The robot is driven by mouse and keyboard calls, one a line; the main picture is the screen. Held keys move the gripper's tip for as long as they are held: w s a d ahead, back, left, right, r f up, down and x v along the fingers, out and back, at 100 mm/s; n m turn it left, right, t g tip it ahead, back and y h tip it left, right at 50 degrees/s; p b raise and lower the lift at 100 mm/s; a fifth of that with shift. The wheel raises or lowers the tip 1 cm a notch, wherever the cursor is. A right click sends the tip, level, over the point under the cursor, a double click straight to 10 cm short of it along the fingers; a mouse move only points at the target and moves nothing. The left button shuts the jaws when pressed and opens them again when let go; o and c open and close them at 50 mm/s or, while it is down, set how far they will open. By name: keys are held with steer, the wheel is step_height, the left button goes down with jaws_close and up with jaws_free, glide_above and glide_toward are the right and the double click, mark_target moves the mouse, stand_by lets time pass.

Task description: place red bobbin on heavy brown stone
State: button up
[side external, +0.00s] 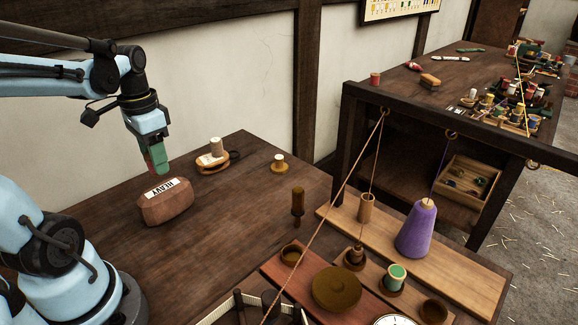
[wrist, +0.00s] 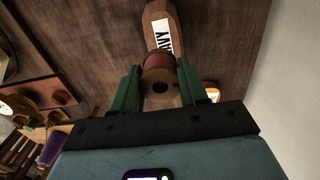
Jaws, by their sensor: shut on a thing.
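The red bobbin (wrist: 160,77) is between the two green fingers of my gripper (wrist: 162,92) in the wrist view, its holed end facing the camera. My gripper (side external: 157,160) is shut on the bobbin, which shows as a red patch (side external: 158,159) in the side external view, partly hidden by the fingers. The heavy brown stone (side external: 165,205) lies on the table with a white "HEAVY" label on top. The bobbin is held above the stone's back part, seemingly apart from it. The stone (wrist: 160,15) also shows beyond the bobbin in the wrist view.
A purple cone (side external: 418,230), a wooden rack and ropes fill the right side.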

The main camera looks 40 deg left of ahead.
steer(key=shift+a+f, duration=0.35)
steer(key=shift+a, duration=0.1)
steer(key=shift+f, duration=1.9)
steer(key=shift+f, duration=0.15)
steer(key=o, duration=1.1)
step_height(320, 180, up, 12)
steer(key=w+d+f+t, duration=0.2)
steer(key=d, duration=0.3)
steer(key=w+d+f+t, duration=0.2)
steer(key=d, duration=0.4)
steer(key=w+d+f+t, duration=0.2)
steer(key=w+d+t, duration=0.1)
steer(key=d, duration=0.2)
steer(key=shift+d+f, duration=0.2)
steer(key=shift+d, duration=0.15)
